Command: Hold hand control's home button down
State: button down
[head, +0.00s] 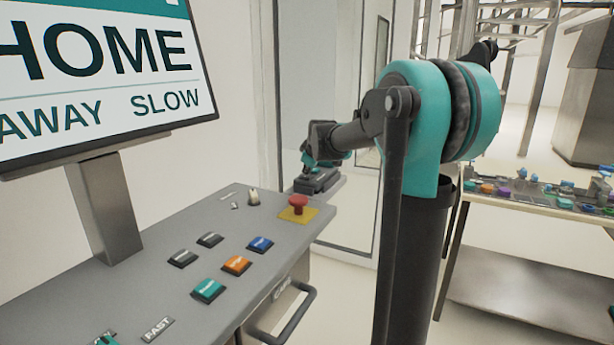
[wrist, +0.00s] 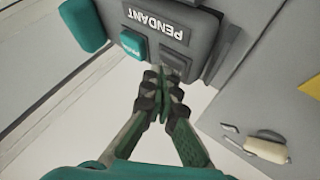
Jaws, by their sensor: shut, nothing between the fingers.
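The hand control (wrist: 205,38) is a grey box labelled PENDANT in the wrist view. A teal button (wrist: 133,44) sits on its face beside the label; I cannot read any word on the button. In the head view the hand control (head: 318,182) is a small dark box beyond the console's far end. My gripper (wrist: 162,84) is shut and empty, its fingertips close to the hand control's near edge and the teal button. I cannot tell whether they touch it. In the head view my gripper (head: 307,160) is just above the hand control, partly hidden by its own wrist.
The grey console (head: 160,250) carries several coloured buttons and a red mushroom button (head: 298,204) on a yellow plate. A screen (head: 100,70) reads HOME, AWAY, SLOW. A side table (head: 535,213) with small parts stands at right. A pale door is behind my gripper.

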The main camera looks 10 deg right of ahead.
aim_at(307, 177)
jog(key=shift+r, duration=0.15)
dwell(0.3)
jog(key=shift+r, duration=0.75)
jog(key=shift+r, duration=2.55)
